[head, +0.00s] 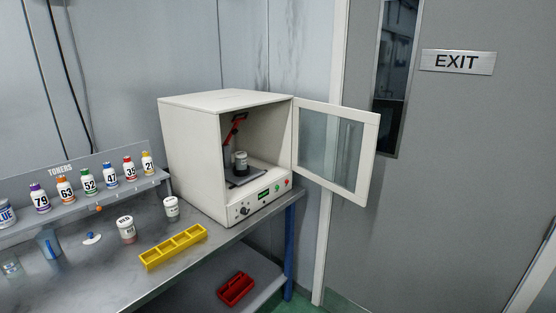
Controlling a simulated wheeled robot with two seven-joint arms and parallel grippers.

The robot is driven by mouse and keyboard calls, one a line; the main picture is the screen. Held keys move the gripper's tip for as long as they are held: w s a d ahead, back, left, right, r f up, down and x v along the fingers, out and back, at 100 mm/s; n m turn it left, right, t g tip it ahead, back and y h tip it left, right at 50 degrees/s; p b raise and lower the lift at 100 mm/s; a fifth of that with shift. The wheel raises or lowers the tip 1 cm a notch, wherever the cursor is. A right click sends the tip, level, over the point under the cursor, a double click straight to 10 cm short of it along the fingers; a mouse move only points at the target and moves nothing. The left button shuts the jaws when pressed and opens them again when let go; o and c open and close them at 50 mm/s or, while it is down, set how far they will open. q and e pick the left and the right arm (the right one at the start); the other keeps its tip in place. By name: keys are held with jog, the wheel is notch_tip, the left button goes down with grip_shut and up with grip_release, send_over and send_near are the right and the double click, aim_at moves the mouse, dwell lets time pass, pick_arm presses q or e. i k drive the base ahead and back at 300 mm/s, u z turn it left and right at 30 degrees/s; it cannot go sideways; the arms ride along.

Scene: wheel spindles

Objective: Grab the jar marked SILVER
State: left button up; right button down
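No jar can be clearly read as SILVER from here. A white-lidded jar (171,208) stands upright on the grey bench near the white cabinet, its label too small to read. A second jar (126,229), with a short dark label and a reddish lower part, stands to its left. A jar marked BLUE (6,215) is cut off at the left edge. Neither of my grippers is in view.
The cabinet's glazed door (371,150) stands open to the right. A yellow divided tray (173,247) lies on the bench in front. Several numbered toner bottles (88,182) line a rack behind. A red tray (235,289) sits on the lower shelf.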

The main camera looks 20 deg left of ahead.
aim_at(241, 158)
jog(key=z, duration=0.5)
jog(key=i, duration=1.6)
jog(key=u, duration=0.45)
